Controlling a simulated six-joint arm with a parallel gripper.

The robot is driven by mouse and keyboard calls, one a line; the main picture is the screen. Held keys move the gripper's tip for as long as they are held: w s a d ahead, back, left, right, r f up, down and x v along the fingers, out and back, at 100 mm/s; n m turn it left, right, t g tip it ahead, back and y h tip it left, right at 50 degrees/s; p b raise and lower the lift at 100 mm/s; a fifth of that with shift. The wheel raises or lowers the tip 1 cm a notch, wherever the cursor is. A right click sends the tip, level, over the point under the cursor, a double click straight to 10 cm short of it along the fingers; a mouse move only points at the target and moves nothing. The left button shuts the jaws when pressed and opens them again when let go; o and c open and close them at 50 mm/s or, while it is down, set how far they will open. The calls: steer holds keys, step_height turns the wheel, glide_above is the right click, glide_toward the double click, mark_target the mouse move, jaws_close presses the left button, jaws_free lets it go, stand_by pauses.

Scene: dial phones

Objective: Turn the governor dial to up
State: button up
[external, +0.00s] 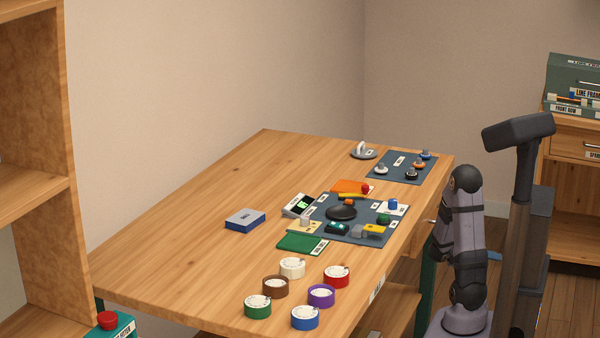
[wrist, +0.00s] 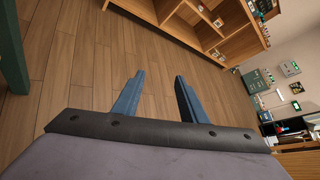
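Several round dials with white marked tops stand on the near part of the wooden table in the external view: white (external: 292,268), red (external: 337,277), brown (external: 275,287), purple (external: 321,296), green (external: 258,307) and blue (external: 305,318). Their labels are too small to read, so I cannot tell which thing is the governor dial. My gripper (wrist: 159,77) shows in the wrist view with its two blue fingers apart and nothing between them. It is off the table, facing the wooden floor. The arm stands folded at the table's right side.
The table (external: 190,220) also bears a dark mat (external: 330,233) with small parts, a farther mat (external: 385,172) with knobs, a blue-white box (external: 245,220) and a green pad (external: 299,243). The table's left part is clear. Wooden shelves (external: 35,120) stand left.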

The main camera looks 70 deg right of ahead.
steer(key=w+a+r+m+y+p, duration=0.1)
steer(key=w+a+r+m+p, duration=0.15)
steer(key=r+p, duration=0.4)
steer(key=w+a+r+m+t+p, duration=0.1)
steer(key=r+m+p, duration=0.2)
steer(key=r+p, duration=0.3)
steer(key=w+a+r+m+y+p, duration=0.1)
steer(key=a+r+m+p, duration=0.15)
steer(key=r+p, duration=0.35)
steer(key=w+a+r+m+t+y+p, duration=0.25)
steer(key=w+a+r+p, duration=0.35)
steer(key=a+r+p, duration=0.6)
steer(key=w+a+r+m+t+y+p, duration=0.2)
steer(key=w+a+r+m+y+p, duration=0.3)
steer(key=a+r+p, duration=0.7)
steer(key=w+a+r+m+t+y+p, duration=0.1)
steer(key=w+a+r+m+t+p, duration=0.15)
steer(key=w+a+r+p, duration=0.8)
steer(key=m+b, duration=1)
steer(key=m, duration=0.3)
glide_above(305, 215)
steer(key=f, duration=1.7)
steer(key=shift+s+f, duration=0.2)
steer(key=shift+f, duration=0.05)
steer(key=shift+w+a+f, duration=0.1)
steer(key=shift+w+a, duration=0.05)
steer(key=shift+w, duration=0.1)
steer(key=shift+f+p, duration=0.9)
steer(key=shift+f, duration=2.75)
